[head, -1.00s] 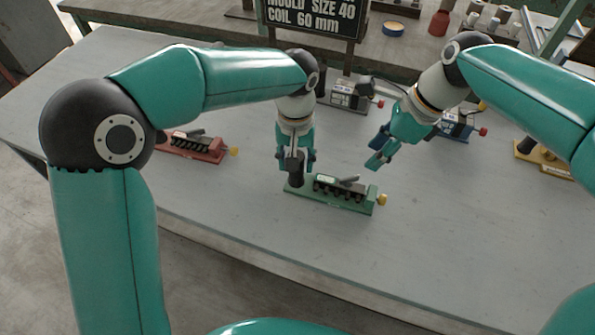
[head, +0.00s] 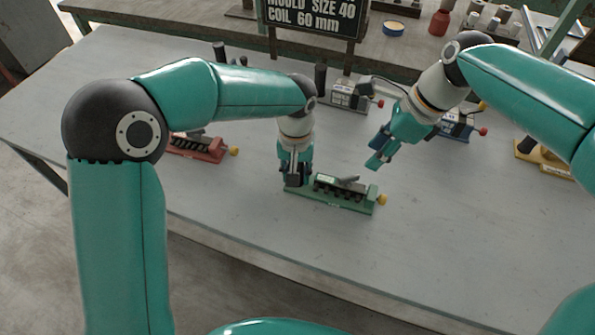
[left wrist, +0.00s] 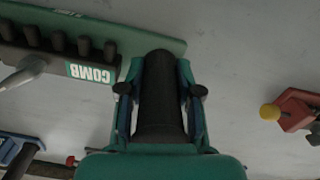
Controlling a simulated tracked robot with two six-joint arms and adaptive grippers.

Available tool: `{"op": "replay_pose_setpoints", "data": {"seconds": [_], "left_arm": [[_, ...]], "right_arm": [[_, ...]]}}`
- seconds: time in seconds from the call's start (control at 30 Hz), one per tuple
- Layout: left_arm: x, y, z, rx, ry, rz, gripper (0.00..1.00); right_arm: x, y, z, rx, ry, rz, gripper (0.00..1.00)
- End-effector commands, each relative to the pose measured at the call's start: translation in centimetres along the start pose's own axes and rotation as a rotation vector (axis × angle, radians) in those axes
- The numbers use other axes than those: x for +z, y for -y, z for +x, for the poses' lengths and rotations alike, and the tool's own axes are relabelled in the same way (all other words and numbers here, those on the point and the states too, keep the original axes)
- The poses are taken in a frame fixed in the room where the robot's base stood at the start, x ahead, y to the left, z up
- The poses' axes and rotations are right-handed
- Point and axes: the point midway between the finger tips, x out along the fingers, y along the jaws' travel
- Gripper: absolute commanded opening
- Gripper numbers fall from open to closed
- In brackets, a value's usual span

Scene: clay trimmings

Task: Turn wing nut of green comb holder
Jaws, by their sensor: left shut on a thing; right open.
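The green comb holder (head: 345,206) stands on the grey table, with a row of dark pegs, a grey lever on top and a yellow knob (head: 382,199) at its right end. In the left wrist view the green holder (left wrist: 172,45) shows a COMB label. My left gripper (head: 297,178) is shut on the dark upright post (left wrist: 158,90) at the holder's left end; in the head view the fingers mostly hide this post. My right gripper (head: 378,156) is open and empty, above and behind the holder's right end, apart from it.
A red holder (head: 196,153) stands to the left, a grey one (head: 350,96) behind, a blue one (head: 458,128) behind my right gripper and a yellow one (head: 545,158) at right. The table in front of the green holder is clear.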

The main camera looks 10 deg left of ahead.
Motion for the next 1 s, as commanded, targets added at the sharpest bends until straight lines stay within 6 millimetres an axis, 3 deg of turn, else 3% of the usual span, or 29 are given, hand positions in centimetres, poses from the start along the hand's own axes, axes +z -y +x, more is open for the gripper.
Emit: {"op": "replay_pose_setpoints", "data": {"seconds": [0.27,0.47,0.67,1.0], "left_arm": [[0.0,0.0,0.0,0.000,-0.001,0.000,0.00],[0.0,0.0,-0.1,0.000,-0.001,0.000,0.00],[0.0,0.0,-0.1,0.001,-0.001,0.000,0.00],[0.0,0.0,-0.1,0.001,-0.002,-0.001,0.00]], "right_arm": [[0.0,0.0,0.0,0.000,0.000,-0.015,0.34],[0.0,-0.1,0.0,0.004,-0.001,-0.178,0.34],[-0.4,-0.5,-0.1,0.026,-0.014,-0.554,0.34],[-1.5,-0.4,-1.0,0.079,-0.043,-1.344,0.34]]}}
